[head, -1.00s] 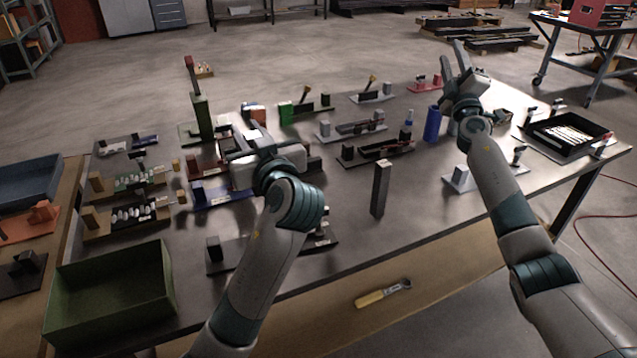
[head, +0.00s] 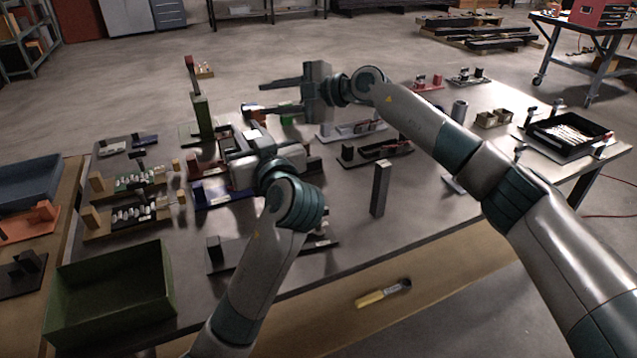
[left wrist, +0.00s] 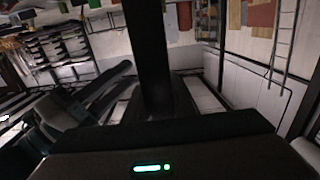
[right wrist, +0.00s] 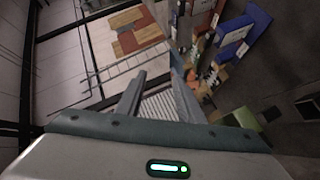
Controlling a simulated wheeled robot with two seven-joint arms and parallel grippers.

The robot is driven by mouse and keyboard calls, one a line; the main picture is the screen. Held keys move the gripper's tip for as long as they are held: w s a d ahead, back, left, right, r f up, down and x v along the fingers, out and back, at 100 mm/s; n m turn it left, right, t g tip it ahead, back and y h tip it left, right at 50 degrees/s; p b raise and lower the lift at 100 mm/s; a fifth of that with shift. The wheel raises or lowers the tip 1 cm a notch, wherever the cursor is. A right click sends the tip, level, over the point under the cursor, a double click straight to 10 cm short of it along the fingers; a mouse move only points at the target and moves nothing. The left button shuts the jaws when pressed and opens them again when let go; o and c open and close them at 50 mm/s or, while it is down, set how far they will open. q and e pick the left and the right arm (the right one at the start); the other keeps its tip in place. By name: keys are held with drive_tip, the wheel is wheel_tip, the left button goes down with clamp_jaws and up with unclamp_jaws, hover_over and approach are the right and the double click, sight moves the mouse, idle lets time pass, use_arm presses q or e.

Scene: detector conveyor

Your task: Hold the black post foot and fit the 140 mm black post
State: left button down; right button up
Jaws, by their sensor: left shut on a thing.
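My left gripper (head: 226,146) is low over the left middle of the table, shut on a dark piece that I take to be the black post foot. In the left wrist view this dark upright piece (left wrist: 148,50) rises from the gripper; its lower end is hidden. My right gripper (head: 258,97) is above and right of the left one, its fingers spread and pointing left. It is open with nothing between the fingers in the right wrist view (right wrist: 157,82). A dark grey square post (head: 380,190) stands upright near the table's front edge; I cannot tell if it is the 140 mm post.
A green bin (head: 110,297) stands at the table's front left corner. A green post with a red top (head: 199,112) rises behind the left gripper. Several small fixtures crowd the left and middle. A black tray (head: 566,133) lies at the right.

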drive_tip(key=s+a+f+g+h, duration=0.3)
drive_tip(key=s+f, duration=0.2)
drive_tip(key=m+g+h, duration=0.3)
drive_tip(key=m+h, duration=0.1)
drive_tip(key=h, duration=0.6)
approach(318, 221)
drive_tip(key=shift+w+r, duration=0.4)
drive_tip(key=shift+w, duration=0.3)
drive_tip(key=shift+f, duration=0.1)
drive_tip(key=shift+a+f, duration=0.1)
drive_tip(key=shift+f, duration=5.85)
drive_tip(key=shift+c, duration=0.7)
clamp_jaws()
